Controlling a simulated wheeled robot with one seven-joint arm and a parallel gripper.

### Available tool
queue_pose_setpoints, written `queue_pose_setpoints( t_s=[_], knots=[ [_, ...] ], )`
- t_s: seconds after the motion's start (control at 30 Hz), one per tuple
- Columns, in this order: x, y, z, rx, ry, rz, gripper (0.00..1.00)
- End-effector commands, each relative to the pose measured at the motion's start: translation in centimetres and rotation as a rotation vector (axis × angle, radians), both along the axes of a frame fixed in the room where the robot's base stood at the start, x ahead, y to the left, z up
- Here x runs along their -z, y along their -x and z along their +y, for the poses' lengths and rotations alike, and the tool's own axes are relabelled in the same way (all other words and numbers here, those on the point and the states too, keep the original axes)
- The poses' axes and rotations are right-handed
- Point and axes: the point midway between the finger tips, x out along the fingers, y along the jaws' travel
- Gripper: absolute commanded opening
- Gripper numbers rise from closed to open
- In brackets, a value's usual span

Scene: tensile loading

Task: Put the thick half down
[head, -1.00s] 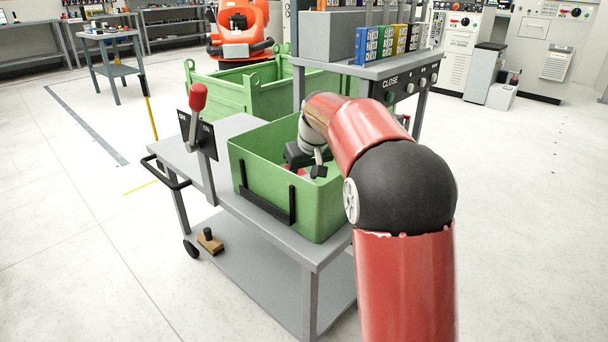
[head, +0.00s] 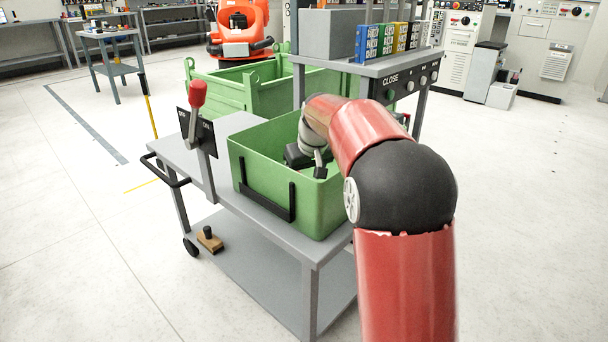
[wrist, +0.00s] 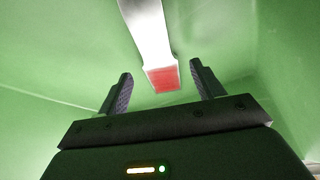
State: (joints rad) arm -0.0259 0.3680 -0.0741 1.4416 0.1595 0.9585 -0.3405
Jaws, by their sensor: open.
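The thick half (wrist: 148,30) shows in the wrist view as a pale grey metal piece with a red end (wrist: 163,79). It is inside the green bin (head: 262,178), against the bin's green inside surface. My gripper (wrist: 161,75) is open, its two dark fingers apart on either side of the red end, with gaps to both. Whether the piece rests fully on the bin floor is hard to tell. In the head view my gripper (head: 320,168) is down in the bin, and the bin wall and my arm hide the piece.
The bin stands on a grey cart (head: 240,128) with a red-knobbed lever (head: 197,95) at its left. A larger green crate (head: 235,92) is behind it. A shelf stand (head: 390,72) with coloured boxes rises at the back right. The bin walls surround my gripper closely.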

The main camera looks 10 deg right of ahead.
Motion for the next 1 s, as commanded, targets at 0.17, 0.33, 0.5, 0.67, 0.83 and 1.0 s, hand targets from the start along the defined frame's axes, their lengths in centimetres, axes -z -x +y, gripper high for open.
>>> queue_pose_setpoints(
  t_s=[0.17, 0.33, 0.5, 0.67, 0.83, 1.0],
  knots=[
    [-0.9, 0.0, 0.0, 0.0, 0.0, -0.002, 0.67],
    [-3.6, 0.8, -0.2, 0.0, 0.0, -0.005, 0.67],
    [-7.3, 2.3, -0.6, 0.0, 0.0, -0.005, 0.67],
    [-10.1, 3.5, -0.8, 0.0, -0.001, -0.004, 0.67],
    [-11.9, 4.2, -1.0, 0.0, 0.0, -0.001, 0.67],
    [-12.3, 4.5, -1.1, 0.0, 0.0, -0.001, 0.67]
  ],
)
